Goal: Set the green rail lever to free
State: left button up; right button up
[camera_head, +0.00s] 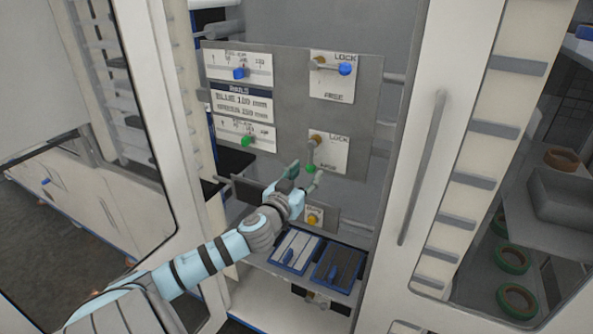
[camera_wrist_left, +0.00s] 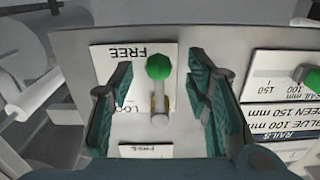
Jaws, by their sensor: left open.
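The green rail lever (camera_head: 313,154) is on a white plate on the grey panel, under a LOCK label. It points down from its pivot, with its green knob at the FREE end. In the left wrist view, which shows the plate upside down, the green knob (camera_wrist_left: 159,67) is at the top beside the word FREE. My left gripper (camera_head: 303,176) is open at the lower end of the lever. In the wrist view its fingers (camera_wrist_left: 160,75) stand on either side of the lever with gaps showing. My right gripper is not in view.
A blue lever (camera_head: 345,69) sits higher on the panel and points right. Sliders with a blue knob (camera_head: 239,73) and a green knob (camera_head: 246,141) are at left. A yellow knob (camera_head: 313,218) and blue-edged trays (camera_head: 335,267) are below. A cabinet door with a handle (camera_head: 423,165) stands right.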

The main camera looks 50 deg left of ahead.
pick_arm(q)
jog(key=v, duration=0.8)
jog(key=shift+s, duration=0.25)
